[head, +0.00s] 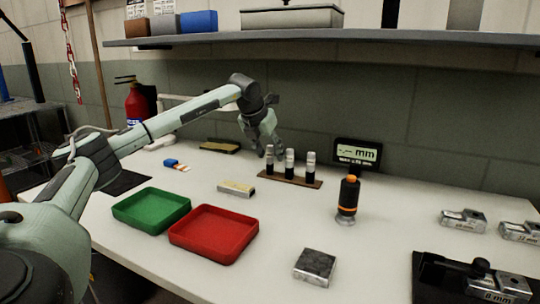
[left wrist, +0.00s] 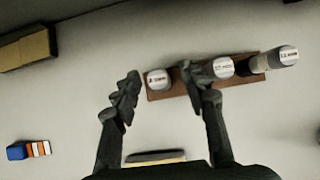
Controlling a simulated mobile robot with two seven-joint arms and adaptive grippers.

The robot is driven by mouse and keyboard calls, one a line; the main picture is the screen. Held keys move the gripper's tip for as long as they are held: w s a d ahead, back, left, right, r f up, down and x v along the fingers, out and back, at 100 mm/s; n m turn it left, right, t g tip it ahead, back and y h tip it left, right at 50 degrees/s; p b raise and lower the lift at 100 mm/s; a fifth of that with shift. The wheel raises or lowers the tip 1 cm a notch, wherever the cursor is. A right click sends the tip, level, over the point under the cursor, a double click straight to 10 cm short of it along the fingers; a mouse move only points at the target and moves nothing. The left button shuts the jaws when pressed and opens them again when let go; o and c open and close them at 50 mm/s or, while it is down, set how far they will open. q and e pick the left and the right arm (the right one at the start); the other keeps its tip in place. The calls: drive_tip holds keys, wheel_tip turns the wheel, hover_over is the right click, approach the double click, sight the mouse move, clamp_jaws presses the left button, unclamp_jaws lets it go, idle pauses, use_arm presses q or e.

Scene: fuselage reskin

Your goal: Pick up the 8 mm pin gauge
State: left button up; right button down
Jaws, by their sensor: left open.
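Three pin gauges with dark bodies and pale caps stand upright in a row on a brown rack (head: 297,180): a left one (head: 269,160), a middle one (head: 289,162) and a right one (head: 310,165). Their cap labels are too blurred to read surely. My left gripper (head: 270,153) is open at the rack's left end. In the left wrist view, the left pin's cap (left wrist: 158,80) shows between the spread fingertips of the left gripper (left wrist: 160,80), apparently untouched. The right finger is close to the middle pin (left wrist: 221,68). My right gripper is not in view.
A green tray (head: 150,211) and a red tray (head: 213,235) lie empty in front. A black-and-orange cylinder (head: 347,200) stands right of the rack before a "mm" display (head: 357,153). A metal block (head: 315,265) and labelled metal clamps (head: 463,219) lie further right. A shelf (head: 330,40) overhangs behind.

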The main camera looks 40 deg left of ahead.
use_arm(q)
drive_tip(key=shift+w+a+f, duration=0.1)
drive_tip(key=shift+w+f, duration=0.05)
drive_tip(key=shift+f, duration=0.15)
clamp_jaws()
use_arm(e)
drive_tip(key=shift+w+d+r, duration=0.1)
drive_tip(key=shift+w, duration=0.2)
